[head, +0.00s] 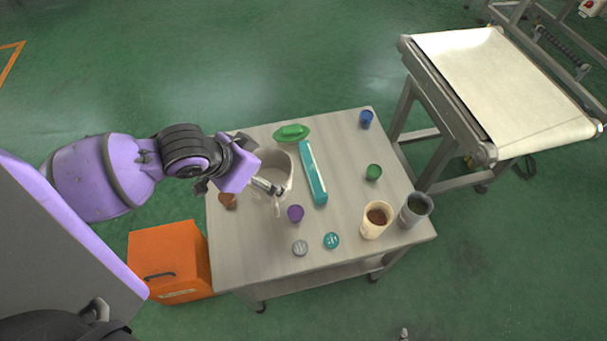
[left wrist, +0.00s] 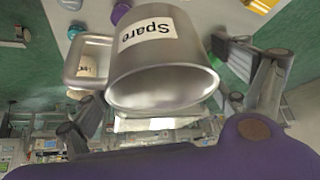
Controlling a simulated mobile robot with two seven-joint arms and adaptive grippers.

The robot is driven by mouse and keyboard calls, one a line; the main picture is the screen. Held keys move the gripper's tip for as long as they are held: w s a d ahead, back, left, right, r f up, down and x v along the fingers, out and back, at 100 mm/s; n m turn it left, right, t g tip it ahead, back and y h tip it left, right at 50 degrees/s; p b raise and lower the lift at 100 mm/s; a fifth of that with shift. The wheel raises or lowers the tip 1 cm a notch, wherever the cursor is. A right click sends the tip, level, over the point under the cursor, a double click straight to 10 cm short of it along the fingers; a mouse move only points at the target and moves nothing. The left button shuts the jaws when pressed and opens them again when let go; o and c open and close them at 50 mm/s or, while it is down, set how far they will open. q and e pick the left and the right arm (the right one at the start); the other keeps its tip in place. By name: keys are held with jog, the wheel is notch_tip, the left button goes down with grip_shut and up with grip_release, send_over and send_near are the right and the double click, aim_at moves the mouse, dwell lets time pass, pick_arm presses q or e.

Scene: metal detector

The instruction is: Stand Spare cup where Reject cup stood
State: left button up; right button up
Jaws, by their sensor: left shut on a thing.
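The Spare cup (left wrist: 155,62) is a metallic cup with a side handle and a white label reading "Spare", upside down in the left wrist view. It also shows in the head view (head: 284,165), partly covered by my gripper, at the table's left side. My left gripper (head: 270,187) is shut on it. I cannot tell whether the cup touches the table (head: 268,262). No label reading "Reject" is legible. A cream cup with brown contents (head: 377,221) and a dark grey cup (head: 416,210) stand at the front right. My right gripper is not in view.
A teal box (head: 313,174) and a green object (head: 291,132) lie beside the Spare cup. Small purple (head: 295,213), blue (head: 366,119), green (head: 373,172), grey (head: 300,247) and teal (head: 331,240) items are scattered around. A conveyor (head: 500,85) stands right; an orange box (head: 168,258) stands left.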

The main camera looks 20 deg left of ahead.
aim_at(272, 154)
pick_arm(q)
jog(key=w+f, duration=0.1)
jog(key=w, duration=0.1)
jog(key=w+a+f, duration=0.1)
jog(key=w, duration=0.2)
jog(key=w+f, duration=0.1)
jog(key=w, duration=0.1)
jog(key=shift+w+a+f, duration=0.1)
jog(key=shift+w+a, duration=0.15)
jog(key=shift+w+a+f+b, duration=0.25)
jog(key=shift+w+f, duration=0.75)
jog(key=shift+f, duration=0.55)
jog(key=shift+w+a+f+b, duration=0.2)
jog(key=shift+w+f+b, duration=0.2)
jog(key=shift+w+f, duration=0.9)
jog(key=shift+w+a+f+b, duration=0.25)
jog(key=shift+w+f, duration=0.45)
jog(key=shift+f, duration=1.15)
jog(key=shift+f, duration=0.25)
jog(key=o, duration=1.1)
